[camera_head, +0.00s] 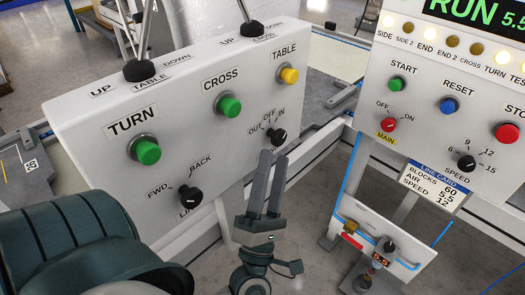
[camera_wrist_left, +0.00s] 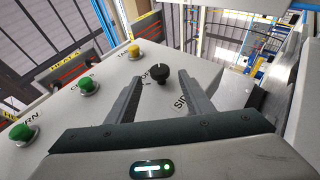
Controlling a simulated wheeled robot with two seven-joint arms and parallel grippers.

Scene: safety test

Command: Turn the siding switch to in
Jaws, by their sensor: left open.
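The siding switch (camera_head: 277,136) is a black rotary knob at the lower right of the white sloped panel, under the yellow TABLE button. OUT, OFF and IN are printed around it; I cannot surely tell which its pointer marks. My left gripper (camera_head: 269,165) is open, with its two grey fingers pointing up toward the knob from just below it. In the left wrist view the knob (camera_wrist_left: 161,76) appears between the open fingertips, with part of a SID label beside it. Contact is not visible. My right gripper is not in view.
The same panel has a green CROSS button (camera_head: 229,106), a green TURN button (camera_head: 147,151), a FWD/BACK knob (camera_head: 190,196) and two joysticks on top. A second panel at right has a red MAIN knob (camera_head: 389,125), START, RESET and a SPEED knob (camera_head: 466,162).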

